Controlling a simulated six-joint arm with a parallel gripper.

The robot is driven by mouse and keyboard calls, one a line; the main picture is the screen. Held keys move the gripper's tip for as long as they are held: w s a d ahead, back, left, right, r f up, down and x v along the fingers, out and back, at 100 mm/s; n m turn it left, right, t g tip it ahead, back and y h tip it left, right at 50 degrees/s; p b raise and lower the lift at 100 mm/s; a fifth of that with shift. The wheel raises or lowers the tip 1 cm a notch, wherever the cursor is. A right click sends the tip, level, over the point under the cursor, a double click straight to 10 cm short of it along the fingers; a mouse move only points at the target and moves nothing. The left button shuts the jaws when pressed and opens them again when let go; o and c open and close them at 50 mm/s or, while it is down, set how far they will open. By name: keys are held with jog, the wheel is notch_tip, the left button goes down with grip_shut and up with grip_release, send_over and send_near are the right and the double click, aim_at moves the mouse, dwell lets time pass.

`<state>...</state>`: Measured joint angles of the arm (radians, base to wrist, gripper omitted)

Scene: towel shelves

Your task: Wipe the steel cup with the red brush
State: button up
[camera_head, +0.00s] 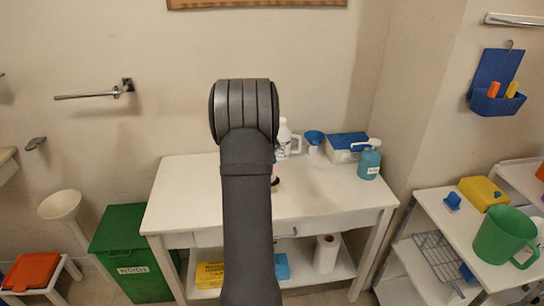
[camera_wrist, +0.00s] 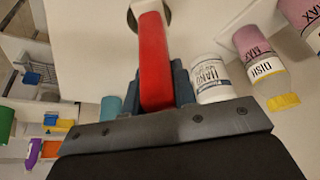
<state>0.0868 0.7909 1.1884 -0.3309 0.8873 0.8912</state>
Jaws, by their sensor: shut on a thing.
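The red brush (camera_wrist: 155,62) is held in my gripper (camera_wrist: 157,92), and its red length runs away from the jaws in the wrist view. Its far end overlaps a round metal-rimmed opening, which looks like the steel cup (camera_wrist: 131,18), at the top edge. Most of that cup is out of frame or behind the brush, and I cannot tell whether the two touch. In the head view my arm hides the gripper and the cup; only a small red and dark bit shows beside the arm above the white table (camera_head: 325,202).
A white labelled tub (camera_wrist: 209,78) and a dish soap bottle (camera_wrist: 262,62) stand right of the jaws. A white jug (camera_head: 284,140), blue funnel (camera_head: 314,137), white box (camera_head: 345,150) and teal bottle (camera_head: 369,163) line the table's back right. The table's front right is clear.

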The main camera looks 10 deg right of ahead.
jog(key=d, duration=0.4)
jog(key=shift+a, duration=2.25)
jog(key=d+r, duration=0.4)
jog(key=r, duration=0.4)
jog(key=shift+d, duration=0.2)
jog(key=s+a+f+n+y, duration=0.1)
jog(key=s+a+f+n, duration=0.2)
jog(key=s, duration=0.3)
jog(key=s+a+f+n+t+y, duration=0.1)
jog(key=s+a+f+n, duration=0.1)
jog(key=s+a+f, duration=0.2)
jog(key=shift+s+a+n, duration=0.4)
jog(key=shift+s+a, duration=0.15)
jog(key=shift+s, duration=0.55)
jog(key=shift+w+f, duration=0.1)
